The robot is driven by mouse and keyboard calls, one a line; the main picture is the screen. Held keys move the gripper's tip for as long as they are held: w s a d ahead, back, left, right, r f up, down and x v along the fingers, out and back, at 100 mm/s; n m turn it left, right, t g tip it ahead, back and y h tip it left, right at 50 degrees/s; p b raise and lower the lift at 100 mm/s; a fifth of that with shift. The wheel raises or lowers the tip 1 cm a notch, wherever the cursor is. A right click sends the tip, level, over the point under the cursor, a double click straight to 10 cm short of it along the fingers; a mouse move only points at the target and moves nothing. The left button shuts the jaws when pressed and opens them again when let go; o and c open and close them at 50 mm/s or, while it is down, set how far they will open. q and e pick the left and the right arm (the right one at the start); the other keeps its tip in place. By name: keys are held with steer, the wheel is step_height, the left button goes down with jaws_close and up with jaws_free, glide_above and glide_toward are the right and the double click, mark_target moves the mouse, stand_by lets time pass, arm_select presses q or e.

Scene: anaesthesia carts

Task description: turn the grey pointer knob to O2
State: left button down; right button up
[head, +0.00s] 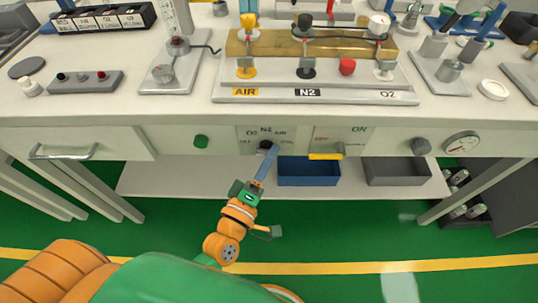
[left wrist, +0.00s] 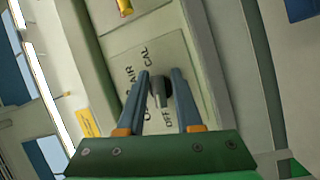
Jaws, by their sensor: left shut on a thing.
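The grey pointer knob (left wrist: 159,92) sits on a pale selector plate (head: 252,134) on the front of the bench. In the left wrist view the plate carries dark lettering, with AIR, CAL and OFF readable and other words partly covered. In the head view O2 and N2 show along the top of the plate, with AIR at its right. My left gripper (head: 266,153) reaches up to the plate from below. In the left wrist view its two fingers (left wrist: 160,74) are shut on the knob, one on each side. The exact pointer direction is hard to tell. My right gripper is not in view.
A yellow lever (head: 325,156) sits on the ON panel just right of the plate. A green knob (head: 201,141) is to the left, a grey knob (head: 421,146) and gauge (head: 462,142) to the right. A blue bin (head: 309,172) and grey bin (head: 397,172) stand below.

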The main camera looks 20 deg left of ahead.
arm_select(q)
steer(key=shift+w+a+r+m+p, duration=0.1)
steer(key=shift+r+m+p, duration=0.3)
steer(key=shift+p, duration=0.25)
stand_by(0.9)
steer(key=c, duration=0.8)
jaws_free()
steer(key=shift+f, duration=0.15)
steer(key=s+a, duration=0.1)
steer(key=s, duration=0.6)
steer(key=shift+f, duration=0.25)
steer(key=shift+s, duration=0.1)
